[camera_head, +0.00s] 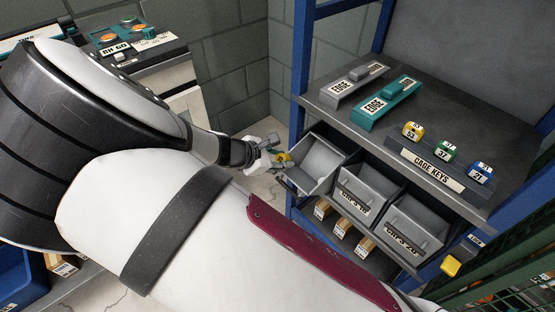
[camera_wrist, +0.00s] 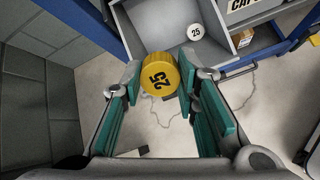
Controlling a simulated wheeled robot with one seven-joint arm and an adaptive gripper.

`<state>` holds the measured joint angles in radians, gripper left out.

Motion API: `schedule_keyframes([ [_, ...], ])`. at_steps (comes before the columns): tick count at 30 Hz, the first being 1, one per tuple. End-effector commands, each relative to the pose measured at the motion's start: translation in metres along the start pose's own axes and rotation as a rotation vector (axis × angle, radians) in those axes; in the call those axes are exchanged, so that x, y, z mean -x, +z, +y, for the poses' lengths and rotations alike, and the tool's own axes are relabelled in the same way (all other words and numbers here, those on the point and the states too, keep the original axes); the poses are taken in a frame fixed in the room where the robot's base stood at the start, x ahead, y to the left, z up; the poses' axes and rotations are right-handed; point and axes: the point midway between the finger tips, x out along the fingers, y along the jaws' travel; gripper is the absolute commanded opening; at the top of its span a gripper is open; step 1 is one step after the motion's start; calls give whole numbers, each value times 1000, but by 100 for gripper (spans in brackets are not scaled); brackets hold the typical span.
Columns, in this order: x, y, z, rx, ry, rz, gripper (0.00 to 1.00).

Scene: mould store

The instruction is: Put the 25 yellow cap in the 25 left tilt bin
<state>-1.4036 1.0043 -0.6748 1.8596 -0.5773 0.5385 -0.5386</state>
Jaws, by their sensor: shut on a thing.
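The yellow cap (camera_wrist: 158,72), marked 25, sits between the fingertips of my gripper (camera_wrist: 160,80) in the wrist view. My gripper is shut on it. In the head view my gripper (camera_head: 270,152) and a small bit of the yellow cap (camera_head: 283,157) show just left of the left tilt bin (camera_head: 318,160). That bin is tipped open, and its label is not readable. In the wrist view the cap is in front of the grey bin (camera_wrist: 150,25), apart from its inside floor as far as I can tell.
Two more grey tilt bins, the middle one (camera_head: 366,190) and the right one (camera_head: 416,220), stand to the right. The shelf above holds edge blocks (camera_head: 388,101) and a cage keys rack (camera_head: 433,165). A blue post (camera_head: 299,70) rises close behind my gripper.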

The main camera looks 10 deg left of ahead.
Motion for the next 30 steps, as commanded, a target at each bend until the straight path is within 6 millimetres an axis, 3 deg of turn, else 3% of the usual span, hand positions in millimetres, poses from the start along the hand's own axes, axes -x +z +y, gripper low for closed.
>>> schedule_keyframes([
  [30,-71,-1,-1,-2,-2,0,15],
])
